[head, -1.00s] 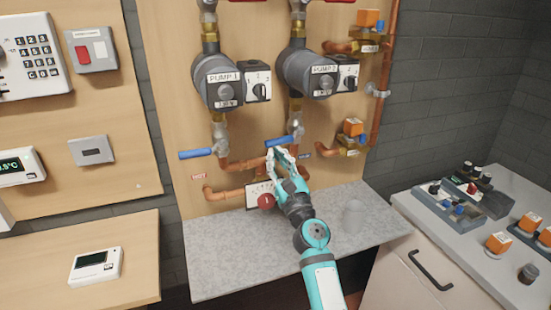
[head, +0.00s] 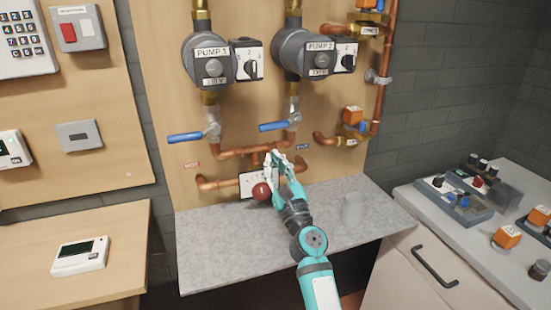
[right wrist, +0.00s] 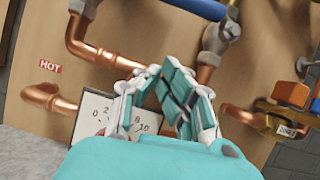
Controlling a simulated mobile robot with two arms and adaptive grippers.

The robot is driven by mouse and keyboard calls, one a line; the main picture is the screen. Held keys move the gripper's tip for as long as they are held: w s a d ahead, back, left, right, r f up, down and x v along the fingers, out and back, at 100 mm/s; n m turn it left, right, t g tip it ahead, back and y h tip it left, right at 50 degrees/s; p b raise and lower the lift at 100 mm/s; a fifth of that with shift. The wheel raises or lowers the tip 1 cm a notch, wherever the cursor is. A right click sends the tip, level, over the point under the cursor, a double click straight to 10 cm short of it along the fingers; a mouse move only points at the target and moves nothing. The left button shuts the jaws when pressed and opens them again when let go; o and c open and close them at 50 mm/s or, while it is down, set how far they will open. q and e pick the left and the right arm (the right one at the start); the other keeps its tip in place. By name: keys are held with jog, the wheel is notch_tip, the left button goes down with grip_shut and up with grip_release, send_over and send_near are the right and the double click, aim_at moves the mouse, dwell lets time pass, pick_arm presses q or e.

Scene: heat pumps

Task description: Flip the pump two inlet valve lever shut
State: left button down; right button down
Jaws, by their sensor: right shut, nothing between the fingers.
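Pump 2 (head: 305,55) is on the wooden board, right of pump 1 (head: 208,60). Below it a grey valve body (head: 292,115) carries a blue lever (head: 273,126), which lies about horizontal and points left, across the vertical pipe. In the right wrist view the blue lever (right wrist: 200,8) is at the top edge, partly cut off. My right gripper (head: 284,156) is shut and empty, below the lever and apart from it, in front of the lower copper pipes. Its fingers (right wrist: 160,78) also show in the right wrist view. My left gripper is out of view.
A similar blue lever (head: 185,138) under pump 1 also lies horizontal. A white gauge (head: 250,180) and red knob (head: 261,191) sit close to my right gripper. An orange-topped valve (head: 352,118) is to the right.

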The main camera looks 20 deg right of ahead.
jog(key=b+v, duration=0.1)
jog(key=v, duration=0.7)
jog(key=shift+s+a+r, duration=0.2)
jog(key=shift+s+r, duration=0.05)
jog(key=shift+s, duration=0.05)
